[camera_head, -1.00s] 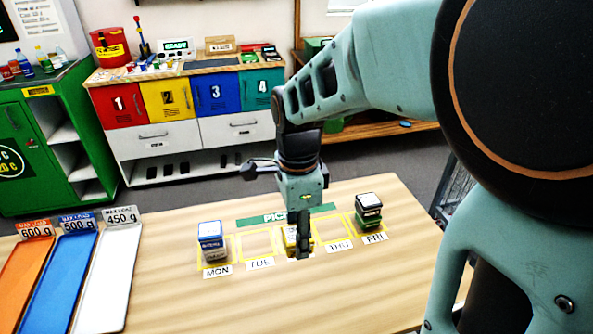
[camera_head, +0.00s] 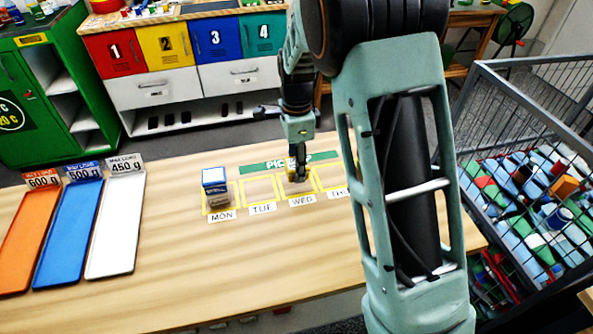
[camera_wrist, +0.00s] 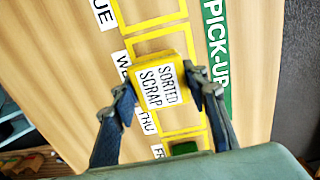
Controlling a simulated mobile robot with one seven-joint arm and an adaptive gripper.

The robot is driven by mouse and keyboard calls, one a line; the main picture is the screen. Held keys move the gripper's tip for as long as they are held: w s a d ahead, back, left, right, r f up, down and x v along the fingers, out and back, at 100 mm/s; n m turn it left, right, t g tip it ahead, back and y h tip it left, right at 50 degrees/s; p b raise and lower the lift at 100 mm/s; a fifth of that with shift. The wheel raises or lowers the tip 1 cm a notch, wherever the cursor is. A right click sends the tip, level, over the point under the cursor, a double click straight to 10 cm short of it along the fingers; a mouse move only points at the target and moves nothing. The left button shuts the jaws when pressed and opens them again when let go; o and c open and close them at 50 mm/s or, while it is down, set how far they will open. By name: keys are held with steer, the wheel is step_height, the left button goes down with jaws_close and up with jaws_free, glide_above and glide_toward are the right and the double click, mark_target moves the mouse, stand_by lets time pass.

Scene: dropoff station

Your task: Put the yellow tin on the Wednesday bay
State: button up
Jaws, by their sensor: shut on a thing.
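The yellow tin (camera_wrist: 163,84), with a white top reading "SORTED SCRAP", is between my gripper's fingers in the wrist view. My gripper (camera_head: 299,174) is shut on it and points down at the Wednesday bay (camera_head: 298,191), the yellow outline above the WED label. In the wrist view the tin overlaps the Wednesday bay (camera_wrist: 156,37) and covers part of its label. In the head view the fingers hide most of the tin. I cannot tell whether it touches the table or hangs just above.
A blue-and-white tin stack (camera_head: 215,189) stands on the Monday bay. The Tuesday bay (camera_head: 260,190) is empty. A green tin (camera_wrist: 184,148) shows at the Friday bay. Orange, blue and white trays (camera_head: 117,228) lie at left. A wire cage (camera_head: 540,180) of goods stands at right.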

steer(key=shift+w+f, duration=0.3)
steer(key=shift+f, duration=0.05)
steer(key=shift+w+f, duration=0.1)
steer(key=shift+f, duration=1.45)
steer(key=shift+f, duration=0.2)
steer(key=o, duration=1.2)
steer(key=shift+r, duration=0.1)
step_height(320, 180, up, 12)
steer(key=shift+r, duration=0.1)
